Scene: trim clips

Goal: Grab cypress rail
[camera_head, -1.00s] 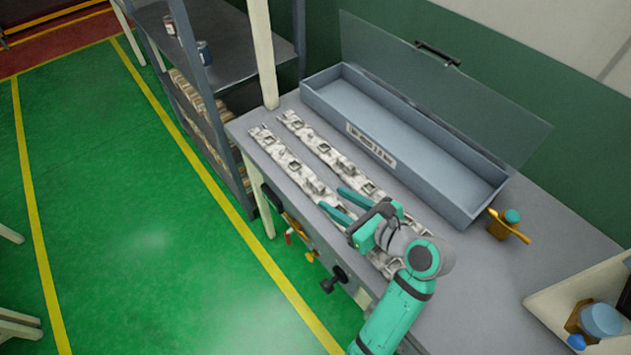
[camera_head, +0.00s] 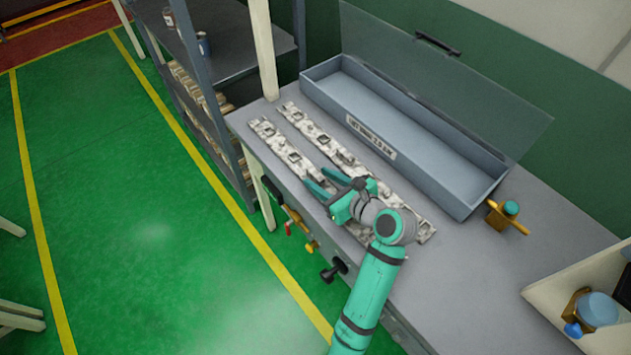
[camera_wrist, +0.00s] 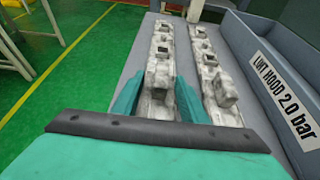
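Two long, pale, mottled rails with raised clips lie side by side on the grey bench: a near rail (camera_head: 283,155) and a far rail (camera_head: 318,137). They look alike, and I cannot tell which is the cypress rail. My gripper (camera_head: 323,182) is over the near rail, about midway along it, and hides part of it. In the wrist view, the open fingers of my gripper (camera_wrist: 159,88) lie on either side of the near rail (camera_wrist: 161,48), with a gap visible. The far rail (camera_wrist: 207,62) is just right of the right finger.
A long grey bin (camera_head: 400,140) with a raised clear lid (camera_head: 440,85) stands behind the rails; its label also shows in the wrist view (camera_wrist: 280,92). A brass-coloured fitting (camera_head: 506,217) sits right of the bin. A metal shelf (camera_head: 225,45) stands at the bench's left end.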

